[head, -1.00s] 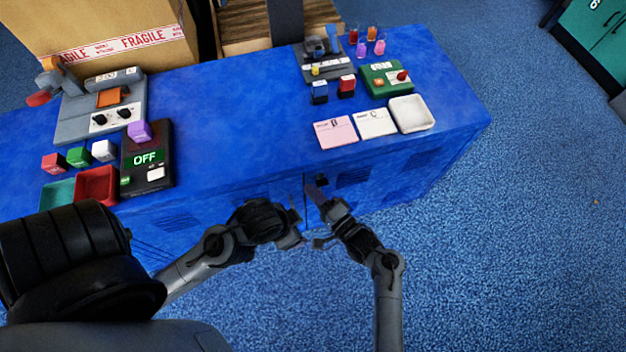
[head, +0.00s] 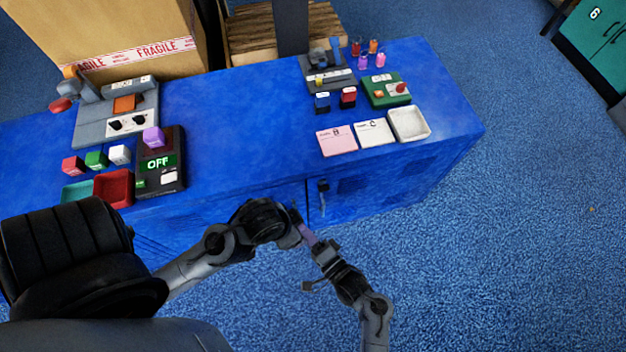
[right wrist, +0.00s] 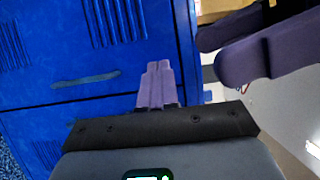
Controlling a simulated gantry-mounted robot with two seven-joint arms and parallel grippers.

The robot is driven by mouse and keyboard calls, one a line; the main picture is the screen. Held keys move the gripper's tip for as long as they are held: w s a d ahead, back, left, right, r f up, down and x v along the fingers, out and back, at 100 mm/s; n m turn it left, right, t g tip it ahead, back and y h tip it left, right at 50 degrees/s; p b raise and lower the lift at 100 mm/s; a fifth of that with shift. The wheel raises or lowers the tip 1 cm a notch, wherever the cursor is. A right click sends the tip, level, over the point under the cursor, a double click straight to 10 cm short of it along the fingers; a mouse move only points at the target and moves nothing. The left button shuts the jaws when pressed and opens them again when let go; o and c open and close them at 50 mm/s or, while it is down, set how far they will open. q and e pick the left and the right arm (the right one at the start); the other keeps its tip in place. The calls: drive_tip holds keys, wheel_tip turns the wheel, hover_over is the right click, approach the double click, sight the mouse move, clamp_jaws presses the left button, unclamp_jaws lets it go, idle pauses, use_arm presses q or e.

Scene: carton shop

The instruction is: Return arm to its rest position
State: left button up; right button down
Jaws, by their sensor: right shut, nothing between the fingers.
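My right gripper (head: 306,233) is in front of the blue cabinet, low and near the middle of the head view. Its pale purple fingers are together and empty in the right wrist view (right wrist: 156,86). My left gripper (head: 292,225) is close beside it on the left, dark and partly hidden by its own wrist. Dark purple finger-like shapes at the upper right of the right wrist view seem to belong to it. Its opening is unclear. Both grippers are apart from the dark door handle (head: 323,186) in the head view.
The blue cabinet top (head: 240,120) carries a grey machine (head: 88,128), an OFF box (head: 172,182), a red tray (head: 114,188), a white tray (head: 409,123) and cards (head: 337,141). A carton (head: 110,35) stands behind. The carpet (head: 510,250) at right is clear.

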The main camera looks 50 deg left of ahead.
drive_tip(key=s+d+f+m+t, duration=0.2)
drive_tip(key=s+d+m, duration=0.15)
drive_tip(key=s, duration=0.35)
drive_tip(key=w+d+r+t+h, duration=0.1)
drive_tip(key=w+d+t+h, duration=0.2)
drive_tip(key=d, duration=0.5)
drive_tip(key=w+d+r+n+t+h, duration=0.1)
drive_tip(key=w+d+h, duration=0.3)
drive_tip(key=d, duration=0.3)
drive_tip(key=w+d+r+t+h, duration=0.1)
drive_tip(key=w+d+t+h, duration=0.2)
drive_tip(key=d, duration=0.5)
drive_tip(key=s+d+r+n+g+h, duration=0.2)
drive_tip(key=s+d+r+g+h, duration=0.15)
drive_tip(key=d, duration=0.45)
drive_tip(key=s+d+r+n+g+h, duration=0.2)
drive_tip(key=d+r+h, duration=0.2)
drive_tip(key=d, duration=0.5)
wheel_tip(320, 180, up, 30)
drive_tip(key=p, duration=3.1)
wheel_tip(320, 180, down, 50)
drive_tip(key=b, duration=4.9)
drive_tip(key=shift+a+r+n+b, duration=0.25)
drive_tip(key=shift+n+b, duration=0.05)
drive_tip(key=shift+n, duration=0.05)
